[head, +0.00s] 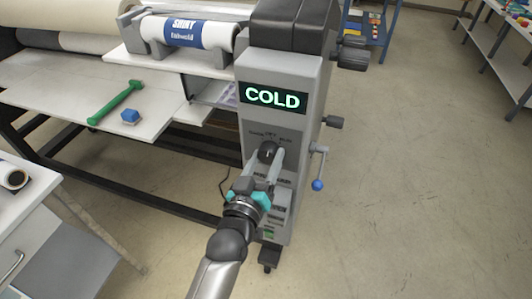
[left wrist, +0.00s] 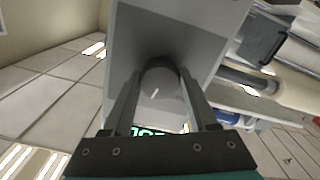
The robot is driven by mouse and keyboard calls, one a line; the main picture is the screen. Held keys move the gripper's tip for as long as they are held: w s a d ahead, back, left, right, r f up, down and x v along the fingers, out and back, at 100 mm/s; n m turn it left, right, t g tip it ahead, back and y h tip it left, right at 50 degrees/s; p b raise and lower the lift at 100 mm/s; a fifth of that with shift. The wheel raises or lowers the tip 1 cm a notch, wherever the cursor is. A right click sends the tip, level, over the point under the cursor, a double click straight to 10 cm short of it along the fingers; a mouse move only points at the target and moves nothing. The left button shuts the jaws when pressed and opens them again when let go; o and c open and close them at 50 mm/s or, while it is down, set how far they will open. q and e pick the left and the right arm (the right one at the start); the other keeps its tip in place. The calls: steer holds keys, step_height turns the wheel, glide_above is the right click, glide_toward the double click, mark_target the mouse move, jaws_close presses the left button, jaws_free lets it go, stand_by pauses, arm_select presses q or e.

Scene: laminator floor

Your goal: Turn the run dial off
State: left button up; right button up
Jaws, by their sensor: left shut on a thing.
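The run dial (head: 267,150) is a dark round knob on the grey front panel of the laminator (head: 282,72), below a display (head: 273,97) that reads COLD in green. Small labels around the dial are too small to read surely. My left gripper (head: 264,160) reaches up from below and is shut on the dial. In the left wrist view the dial (left wrist: 160,84) sits between the two fingers of the gripper (left wrist: 160,90), with a pale mark on its face. The fingers hide part of the dial. My right gripper is not in view.
A crank with a blue knob (head: 318,184) sticks out on the machine's right side. A white cart (head: 30,205) stands at lower left.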

arm_select(q)
steer(key=shift+n+p, duration=0.4)
steer(key=shift+n, duration=0.7)
steer(key=o, duration=1.4)
steer(key=shift+s, duration=0.1)
steer(key=b+v, duration=0.1)
steer(key=v, duration=1.4)
steer(key=shift+r, duration=0.1)
